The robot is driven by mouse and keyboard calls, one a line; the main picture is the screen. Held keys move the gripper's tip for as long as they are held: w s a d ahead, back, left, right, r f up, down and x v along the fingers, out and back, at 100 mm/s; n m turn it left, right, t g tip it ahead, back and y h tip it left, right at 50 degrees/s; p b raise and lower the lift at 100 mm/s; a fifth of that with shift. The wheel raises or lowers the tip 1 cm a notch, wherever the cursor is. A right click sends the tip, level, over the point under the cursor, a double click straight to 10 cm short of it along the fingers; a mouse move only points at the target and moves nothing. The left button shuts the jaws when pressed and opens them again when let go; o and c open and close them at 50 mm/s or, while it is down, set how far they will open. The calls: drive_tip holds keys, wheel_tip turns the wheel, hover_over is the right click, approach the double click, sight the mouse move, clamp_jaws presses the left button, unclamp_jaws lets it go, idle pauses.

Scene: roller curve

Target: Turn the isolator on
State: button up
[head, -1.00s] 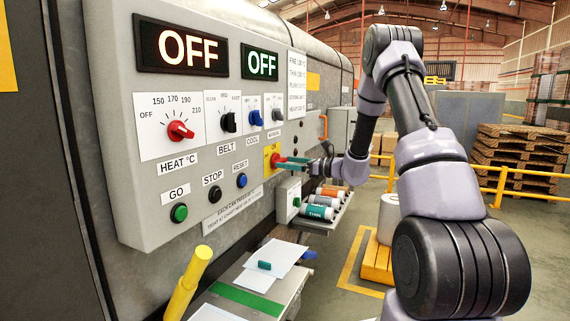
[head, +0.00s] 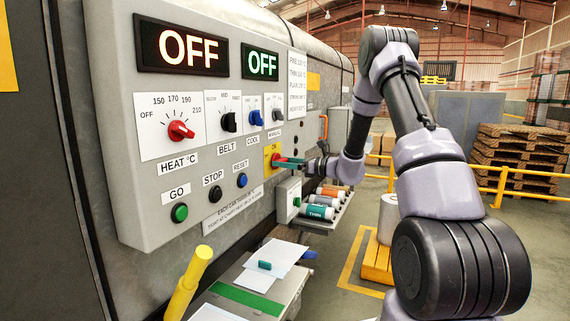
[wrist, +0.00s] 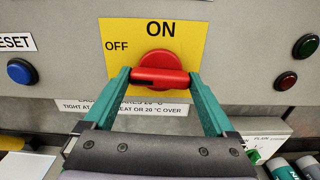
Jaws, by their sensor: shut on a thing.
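The isolator is a red rotary knob with a bar handle (wrist: 160,77) on a yellow plate (wrist: 117,28) marked OFF at the left and ON at the top. In the wrist view the bar lies horizontally, level across the knob and not upright towards ON. My gripper (wrist: 160,84) has its teal fingers at the two ends of the bar and is shut on it. In the head view the yellow plate (head: 267,156) is on the panel's lower right, with my gripper (head: 288,161) reaching it from the right; the fingers partly hide the knob there.
Two displays on the panel read OFF (head: 181,47) (head: 262,65). A shelf of labelled cans (head: 318,212) sits below my gripper.

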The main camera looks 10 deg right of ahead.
drive_tip(key=shift+d+m, duration=0.1)
drive_tip(key=shift+m, duration=8.6)
drive_tip(key=o, duration=1.1)
drive_tip(key=shift+c, duration=0.2)
drive_tip(key=v, duration=1.1)
